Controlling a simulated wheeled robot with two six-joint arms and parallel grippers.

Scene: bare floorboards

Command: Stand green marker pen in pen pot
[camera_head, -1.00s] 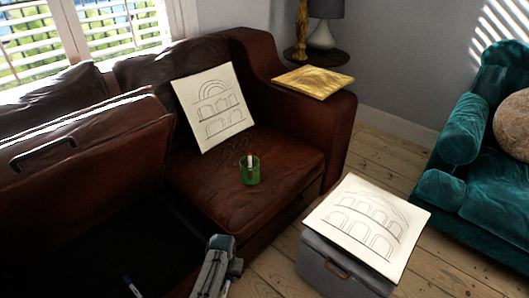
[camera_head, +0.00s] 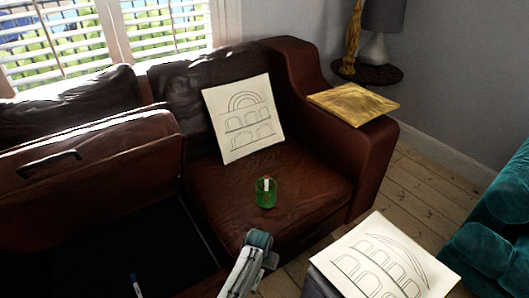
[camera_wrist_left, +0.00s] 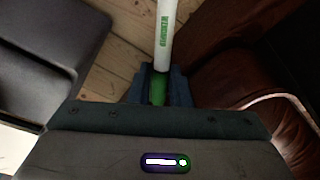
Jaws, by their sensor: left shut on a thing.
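The green marker pen shows in the left wrist view as a white barrel with green lettering (camera_wrist_left: 164,35) and a green end between the fingers. My left gripper (camera_wrist_left: 157,90) is shut on that green end. In the head view my left gripper (camera_head: 252,264) is at the bottom centre, and the pen in it cannot be made out. The pen pot (camera_head: 266,194) is a green see-through cup standing upright on the brown sofa seat, above my gripper in the picture. A white pen with a reddish mark (camera_head: 266,184) stands in it. My right gripper is not in view.
The brown sofa (camera_head: 310,185) has a raised section and a dark open space (camera_head: 90,245) at left, with a blue-and-white pen (camera_head: 136,284) in it. A sketch (camera_head: 243,117) leans on the backrest. Another sketch (camera_head: 380,262) lies on a grey stool. A teal armchair (camera_head: 495,235) is at right.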

